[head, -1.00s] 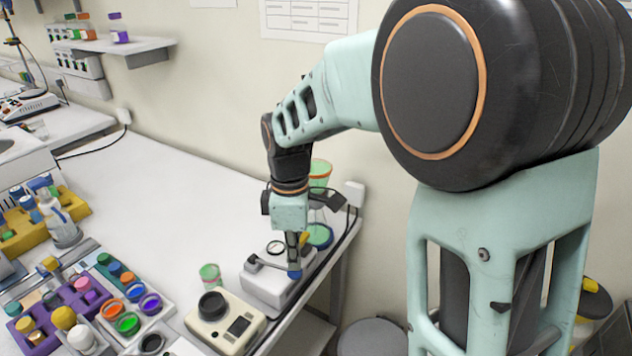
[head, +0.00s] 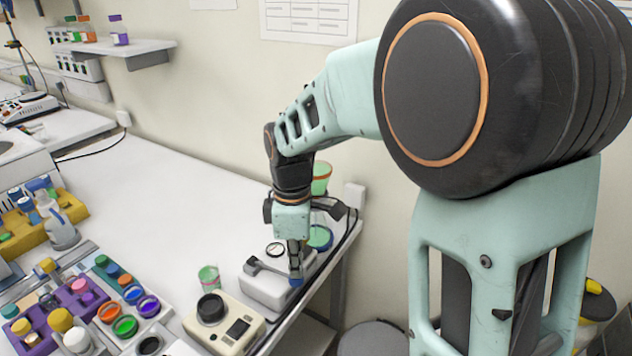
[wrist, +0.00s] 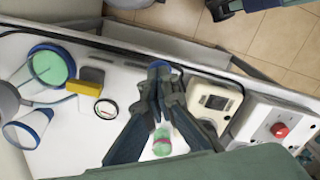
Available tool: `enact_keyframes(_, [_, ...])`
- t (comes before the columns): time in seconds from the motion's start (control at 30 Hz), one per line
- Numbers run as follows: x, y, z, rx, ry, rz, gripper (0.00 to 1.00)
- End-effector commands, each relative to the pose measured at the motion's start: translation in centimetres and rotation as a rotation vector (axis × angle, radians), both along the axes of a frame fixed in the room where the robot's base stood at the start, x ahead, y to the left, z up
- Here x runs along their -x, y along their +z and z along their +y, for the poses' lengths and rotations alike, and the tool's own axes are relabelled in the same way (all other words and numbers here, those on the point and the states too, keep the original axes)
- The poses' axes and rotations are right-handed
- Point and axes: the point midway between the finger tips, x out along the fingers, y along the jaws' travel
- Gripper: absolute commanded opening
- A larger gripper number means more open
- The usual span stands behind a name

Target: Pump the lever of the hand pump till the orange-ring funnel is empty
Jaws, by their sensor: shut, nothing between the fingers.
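The hand pump (head: 262,290) is a pale box with a round gauge (head: 276,249) on top, at the table's right end in the head view. A dark lever bar (head: 262,265) lies across its top. My gripper (head: 296,277) points down over the pump's right side, with its fingers shut together. A blue tip shows at the fingertips; I cannot tell if it belongs to the lever. In the wrist view my gripper (wrist: 160,68) has its fingertips meeting. The orange-ring funnel (head: 321,178) stands behind my wrist, partly hidden, and shows green.
A blue-ring vessel with green (head: 320,237) stands behind the pump. A beige instrument (head: 224,324) stands in front of the pump, and a small cup with green (head: 208,277) is left of it. Colourful racks fill the left front. The middle of the table is clear.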

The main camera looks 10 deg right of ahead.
Motion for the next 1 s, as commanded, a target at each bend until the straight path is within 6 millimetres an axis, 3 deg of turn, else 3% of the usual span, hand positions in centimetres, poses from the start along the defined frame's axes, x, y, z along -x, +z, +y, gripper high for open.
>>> enact_keyframes(0.27, [0.1, -1.5, -0.1, 0.000, 0.000, 0.001, 0.00])
enact_keyframes(0.6, [0.1, -1.5, -0.1, 0.000, 0.000, 0.001, 0.00])
enact_keyframes(1.0, [-0.3, 1.9, 0.4, 0.000, 0.000, 0.001, 0.00])
